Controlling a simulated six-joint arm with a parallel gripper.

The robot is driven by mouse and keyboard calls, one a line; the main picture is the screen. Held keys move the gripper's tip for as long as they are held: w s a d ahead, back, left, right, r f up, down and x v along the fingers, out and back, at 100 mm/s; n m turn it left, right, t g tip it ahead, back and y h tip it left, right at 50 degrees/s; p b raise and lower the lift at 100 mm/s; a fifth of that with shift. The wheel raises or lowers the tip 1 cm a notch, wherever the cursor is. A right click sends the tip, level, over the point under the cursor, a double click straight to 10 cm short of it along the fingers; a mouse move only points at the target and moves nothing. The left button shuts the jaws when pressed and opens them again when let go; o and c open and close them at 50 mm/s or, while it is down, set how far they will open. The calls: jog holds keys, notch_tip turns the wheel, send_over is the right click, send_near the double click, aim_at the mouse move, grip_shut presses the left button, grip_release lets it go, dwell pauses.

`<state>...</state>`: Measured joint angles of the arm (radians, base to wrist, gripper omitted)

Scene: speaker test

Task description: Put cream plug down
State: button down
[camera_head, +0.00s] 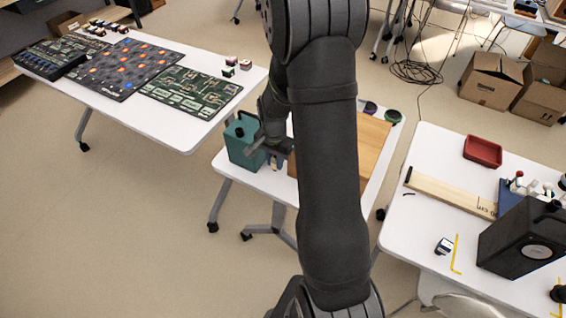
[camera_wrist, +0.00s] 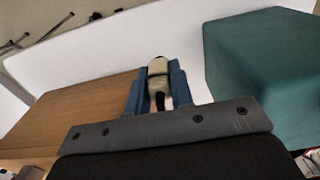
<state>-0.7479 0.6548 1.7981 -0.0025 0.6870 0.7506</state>
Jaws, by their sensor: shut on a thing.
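My gripper (camera_wrist: 160,92) is shut on the cream plug (camera_wrist: 158,68), which sits between the two blue fingers in the wrist view. The plug has a cream body with a dark band and a black part towards the palm. In the head view my gripper (camera_head: 275,157) is over the middle white table, close to the right of a teal box. The plug is mostly hidden there by the gripper and arm. I cannot tell whether it touches the table.
The teal box (camera_head: 241,146) stands at the table's left end and shows right of the gripper in the wrist view (camera_wrist: 268,70). A black speaker (camera_head: 520,240) stands on the right table.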

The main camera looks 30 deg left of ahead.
aim_at(275, 170)
jog(key=shift+f, duration=2.45)
jog(key=shift+f, duration=0.15)
jog(key=c, duration=1.3)
grip_release()
jog(key=shift+o, duration=0.2)
notch_tip(275, 170, up, 12)
jog(key=shift+r, duration=0.2)
jog(key=shift+f, duration=0.15)
notch_tip(275, 170, down, 12)
jog(key=shift+r, duration=1.4)
